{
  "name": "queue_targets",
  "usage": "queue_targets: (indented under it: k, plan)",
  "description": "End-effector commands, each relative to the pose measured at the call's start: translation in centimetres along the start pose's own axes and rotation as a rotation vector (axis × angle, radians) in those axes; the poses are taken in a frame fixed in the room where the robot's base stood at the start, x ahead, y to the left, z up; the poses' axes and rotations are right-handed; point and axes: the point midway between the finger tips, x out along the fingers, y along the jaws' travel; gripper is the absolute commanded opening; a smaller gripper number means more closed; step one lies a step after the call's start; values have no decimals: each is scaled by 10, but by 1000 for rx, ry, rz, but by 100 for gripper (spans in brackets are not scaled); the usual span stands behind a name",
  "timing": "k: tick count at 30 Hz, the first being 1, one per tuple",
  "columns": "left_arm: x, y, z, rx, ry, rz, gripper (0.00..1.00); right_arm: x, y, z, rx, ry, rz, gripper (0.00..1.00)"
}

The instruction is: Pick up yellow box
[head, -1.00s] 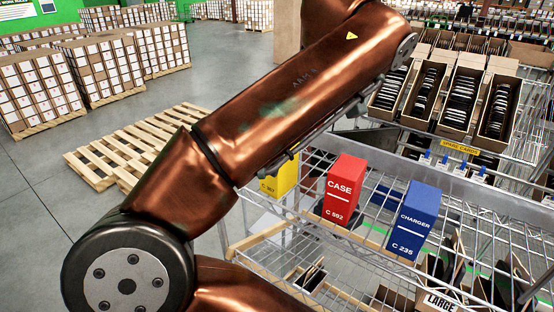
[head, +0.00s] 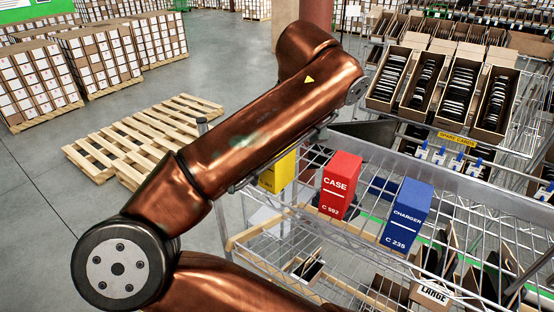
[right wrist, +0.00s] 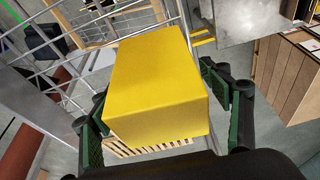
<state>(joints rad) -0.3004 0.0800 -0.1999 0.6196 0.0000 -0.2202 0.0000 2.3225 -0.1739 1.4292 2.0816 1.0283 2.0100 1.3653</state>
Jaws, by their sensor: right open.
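The yellow box (head: 277,177) stands at the left end of the wire shelf, partly hidden behind my copper arm in the head view. In the right wrist view the yellow box (right wrist: 150,85) fills the middle, close to the camera. My right gripper (right wrist: 155,115) is open, with its green-padded fingers on the left and right sides of the box. I cannot tell whether either finger touches it. My right gripper is not visible in the head view. My left gripper is in neither view.
A red CASE box (head: 340,184) and a blue CHARGER box (head: 407,216) stand to the right on the same wire shelf (head: 450,210). Open cartons (head: 455,95) of dark items sit behind. A wooden pallet (head: 135,138) lies on open floor at left.

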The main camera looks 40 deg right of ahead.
Motion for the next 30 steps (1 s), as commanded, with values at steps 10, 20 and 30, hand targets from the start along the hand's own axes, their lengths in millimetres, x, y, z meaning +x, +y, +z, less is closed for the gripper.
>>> queue_targets:
  k: [10,20,30]
  plan:
    - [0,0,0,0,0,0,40,3,0,0,0,1,0,66]
    - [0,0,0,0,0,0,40,3,0,0,0,1,0,43]
    - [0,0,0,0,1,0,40,2,0,0,0,2,1,22]
